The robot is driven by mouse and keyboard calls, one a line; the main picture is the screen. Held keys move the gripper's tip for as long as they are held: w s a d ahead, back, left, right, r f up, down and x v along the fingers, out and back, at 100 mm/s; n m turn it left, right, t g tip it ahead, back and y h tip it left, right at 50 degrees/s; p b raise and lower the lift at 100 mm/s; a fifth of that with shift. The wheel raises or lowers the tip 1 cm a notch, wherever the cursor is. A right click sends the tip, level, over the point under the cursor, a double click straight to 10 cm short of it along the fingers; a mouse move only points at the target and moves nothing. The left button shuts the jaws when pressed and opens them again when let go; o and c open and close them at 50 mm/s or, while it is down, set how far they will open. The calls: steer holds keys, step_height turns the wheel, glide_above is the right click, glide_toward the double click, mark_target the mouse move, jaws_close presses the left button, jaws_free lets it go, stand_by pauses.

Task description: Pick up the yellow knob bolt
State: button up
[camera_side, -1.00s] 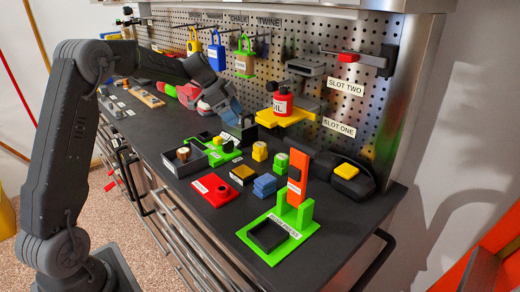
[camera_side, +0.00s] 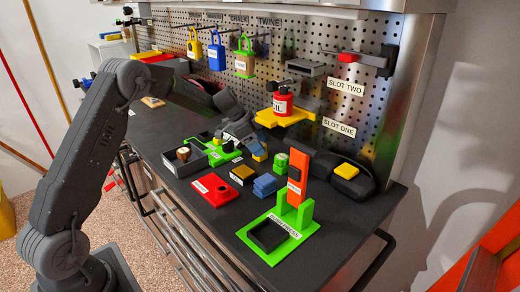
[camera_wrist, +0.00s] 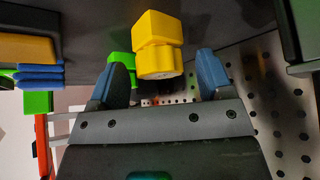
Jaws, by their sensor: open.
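The yellow knob bolt (camera_wrist: 158,45) stands on the dark bench top, with a squarish part and a rounder part in the wrist view. In the wrist view my gripper (camera_wrist: 164,78) is open, with one blue-tipped finger to each side of the bolt's line. The bolt lies beyond and between the fingertips. I cannot tell whether either finger touches it.
A green block (camera_side: 281,162), a blue stack (camera_side: 264,185) and a yellow-topped block (camera_side: 243,174) stand close by. A grey tray (camera_side: 172,167) is to the left, and the orange upright (camera_side: 297,172) to the right. The pegboard (camera_side: 345,100) rises behind.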

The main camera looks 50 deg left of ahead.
steer(key=c, duration=1)
steer(key=shift+r, duration=0.1)
